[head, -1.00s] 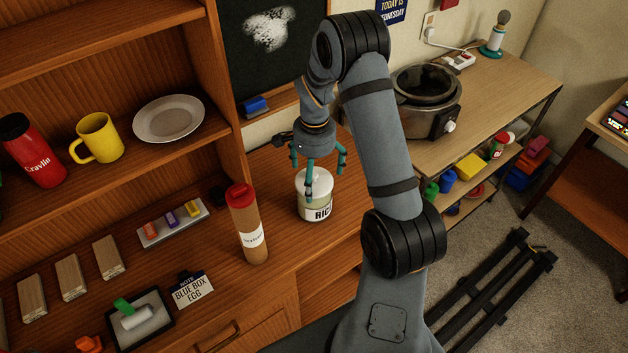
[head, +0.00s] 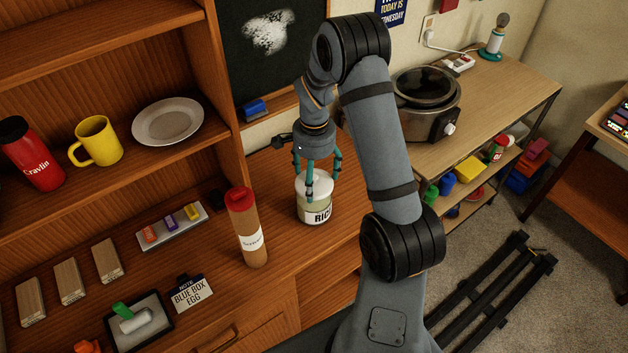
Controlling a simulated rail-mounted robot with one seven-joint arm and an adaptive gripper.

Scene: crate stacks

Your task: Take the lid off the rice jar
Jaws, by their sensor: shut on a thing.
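The rice jar (head: 313,213) is a pale cylinder with a "RIC…" label. It stands upright on the wooden counter in the middle of the head view. Its white lid (head: 326,187) sits on top of it. My gripper (head: 317,185) points down from above, with its teal fingers around the lid. The fingers are closed in on the lid. One finger hides part of the lid's front, and the far side of the grip is hidden.
A tall brown bottle with a red cap (head: 248,228) stands left of the jar. A sign (head: 191,291) and a small tray of coloured blocks (head: 172,225) lie further left. A blackboard (head: 270,60) is behind. A slow cooker (head: 425,103) stands on the side table at right.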

